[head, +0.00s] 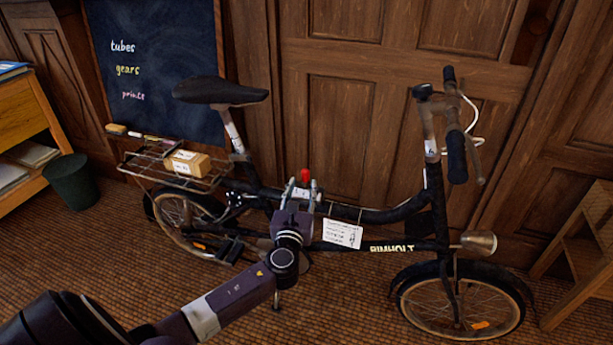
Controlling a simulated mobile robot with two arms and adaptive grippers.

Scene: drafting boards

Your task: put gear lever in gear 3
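A black folding bicycle (395,213) stands side-on against the wood panelling. A lever with a red knob (305,175) rises at the middle of its frame, and I take it to be the gear lever. A small white plate (301,193) shows just below the knob. My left gripper (303,184) comes up from below, its two fingers apart on either side of the knob in the picture. I see gaps beside the knob and no clear contact. The lever's lower part and any gear marks are hidden or too small to read. My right gripper is not in view.
A white card (342,233) hangs from the frame to the right of my gripper. A cardboard box (194,163) sits on the rear rack. A dark bin (72,182) and a wooden shelf unit (22,112) stand left. The floor in front of the bicycle is clear.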

